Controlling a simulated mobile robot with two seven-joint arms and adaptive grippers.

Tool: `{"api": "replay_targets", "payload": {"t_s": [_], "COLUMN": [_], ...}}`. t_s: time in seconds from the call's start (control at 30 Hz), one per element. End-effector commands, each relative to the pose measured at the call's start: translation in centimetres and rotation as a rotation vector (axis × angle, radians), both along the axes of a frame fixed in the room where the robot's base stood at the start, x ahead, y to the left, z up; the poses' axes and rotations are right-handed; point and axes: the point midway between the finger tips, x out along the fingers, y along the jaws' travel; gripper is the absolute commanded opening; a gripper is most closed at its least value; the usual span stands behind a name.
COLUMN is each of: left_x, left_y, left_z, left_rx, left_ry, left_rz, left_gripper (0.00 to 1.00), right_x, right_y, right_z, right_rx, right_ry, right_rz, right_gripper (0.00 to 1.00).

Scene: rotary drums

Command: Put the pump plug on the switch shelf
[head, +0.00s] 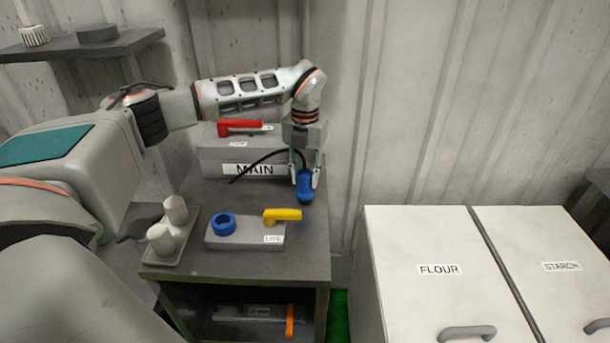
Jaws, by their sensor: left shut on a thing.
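A blue plug (305,190) with a black cable hangs from my left gripper (304,180), whose fingers are shut on it. The plug points down above the right part of the dark grey bench top (230,262), in front of the box marked MAIN. On the bench a grey block (233,238) carries a blue ring socket (223,223), a yellow lever (283,215) and a small label. The held plug is apart from that socket, behind and to its right. My right gripper is not in view.
The MAIN box (210,158) with a red lever (239,127) stands at the bench's back. A grey holder with two knobs (162,239) is at left. Below is a shelf with an orange-levered unit (290,320). White FLOUR (420,245) and STARCH (540,240) bins stand right.

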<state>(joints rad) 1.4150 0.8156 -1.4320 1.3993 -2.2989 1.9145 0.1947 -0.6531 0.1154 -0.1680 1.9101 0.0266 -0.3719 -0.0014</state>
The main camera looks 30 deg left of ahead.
Motion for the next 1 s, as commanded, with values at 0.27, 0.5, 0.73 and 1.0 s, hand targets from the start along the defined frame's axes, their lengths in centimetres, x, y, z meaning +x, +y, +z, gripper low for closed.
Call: {"api": "replay_targets", "payload": {"t_s": [0.27, 0.5, 0.73, 1.0], "left_x": [0.0, 0.0, 0.1, 0.1], "left_y": [0.0, 0.0, 0.0, 0.0], "left_z": [-0.3, -0.2, 2.4, 8.0], "left_rx": [0.001, 0.000, 0.000, 0.001], "left_ry": [0.001, 0.001, -0.005, -0.003], "left_rz": [0.000, 0.000, -0.001, 0.001], "left_gripper": [0.45, 0.45, 0.45, 0.45], "right_x": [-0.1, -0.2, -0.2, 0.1], "right_y": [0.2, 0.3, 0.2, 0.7], "right_z": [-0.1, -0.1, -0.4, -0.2], "right_rx": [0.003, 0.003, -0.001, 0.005], "right_ry": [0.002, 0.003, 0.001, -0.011], "right_rz": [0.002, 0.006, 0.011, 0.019], "right_gripper": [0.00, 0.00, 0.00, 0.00]}}
